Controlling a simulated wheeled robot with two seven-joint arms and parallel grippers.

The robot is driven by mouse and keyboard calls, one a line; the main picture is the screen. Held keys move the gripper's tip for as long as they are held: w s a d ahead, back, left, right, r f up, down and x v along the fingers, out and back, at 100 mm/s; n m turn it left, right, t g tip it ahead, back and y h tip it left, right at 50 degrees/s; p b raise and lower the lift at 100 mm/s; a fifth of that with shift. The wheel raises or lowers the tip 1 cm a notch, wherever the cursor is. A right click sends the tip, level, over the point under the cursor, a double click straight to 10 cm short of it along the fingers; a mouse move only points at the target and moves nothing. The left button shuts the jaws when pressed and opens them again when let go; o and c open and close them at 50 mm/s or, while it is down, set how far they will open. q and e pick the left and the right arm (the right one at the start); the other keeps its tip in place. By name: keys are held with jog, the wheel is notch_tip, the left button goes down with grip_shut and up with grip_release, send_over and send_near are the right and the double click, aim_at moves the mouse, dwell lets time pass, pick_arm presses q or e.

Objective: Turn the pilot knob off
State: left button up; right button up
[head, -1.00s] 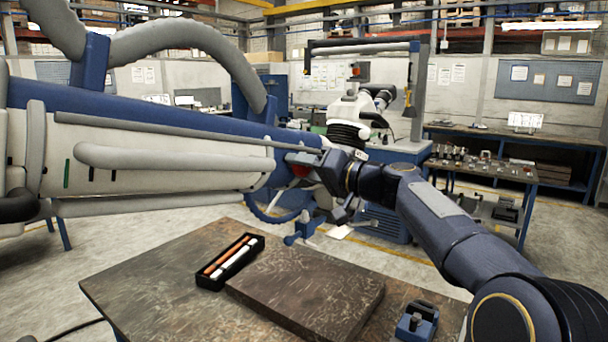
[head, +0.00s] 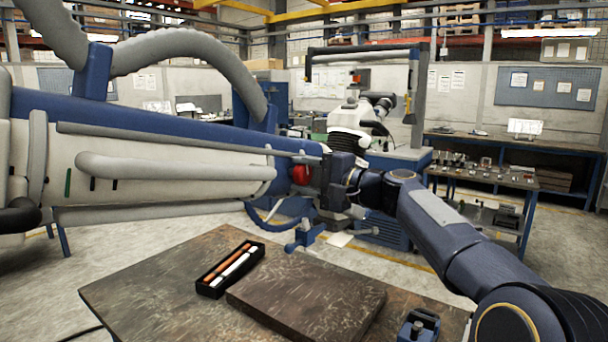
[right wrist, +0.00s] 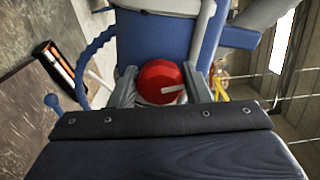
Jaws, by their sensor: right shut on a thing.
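The pilot knob is a round red knob (head: 301,174) at the right end of the large blue and white arm-like machine in the head view. My right gripper (right wrist: 163,88) is shut on the knob, one finger on each side. In the head view my right gripper (head: 312,174) reaches the knob from the right. My left gripper is not in view.
A dark table (head: 150,275) stands below, with a black tray (head: 203,283) of orange and white sticks and a thick brown board (head: 305,305). A small blue clamp-like device (head: 418,326) is at the table's right. A blue handle (head: 303,236) hangs below the machine's end.

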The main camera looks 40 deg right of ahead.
jog(key=shift+m, duration=0.3)
jog(key=o, duration=1)
jog(key=shift+s, duration=0.1)
jog(key=shift+s+d, duration=0.1)
jog(key=shift+s, duration=0.15)
jog(key=b+v, duration=0.2)
jog(key=v, duration=0.5)
jog(key=shift+s, duration=0.1)
